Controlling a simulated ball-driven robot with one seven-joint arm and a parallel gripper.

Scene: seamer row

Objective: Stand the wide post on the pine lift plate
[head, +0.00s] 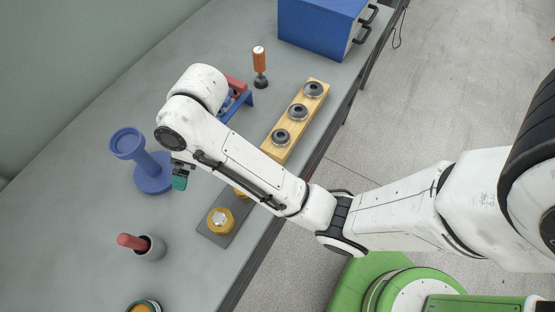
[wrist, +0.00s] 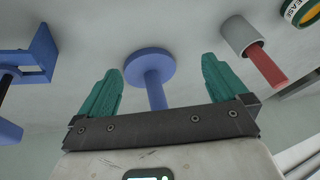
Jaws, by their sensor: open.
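A blue post (head: 153,172) with a wide round foot, a stem and a cupped round top stands on the grey bench at left. It also shows in the wrist view (wrist: 149,65), beyond and between my fingertips. My gripper (head: 180,183) is just right of the post's foot; in the wrist view (wrist: 161,80) its teal fingers are apart with nothing between them. A dark plate (head: 209,238) carries a yellow round piece (head: 220,221) with a silvery centre; another yellow piece is mostly hidden by my arm. I cannot tell which piece is the pine lift plate.
A wooden block (head: 310,103) holds several dark round knobs. A blue bracket (head: 239,105) with a red part, an orange-handled tool (head: 259,60) and a blue box (head: 318,24) stand behind. A grey cup (head: 152,250) holding a red rod and a tin (head: 143,306) are in front.

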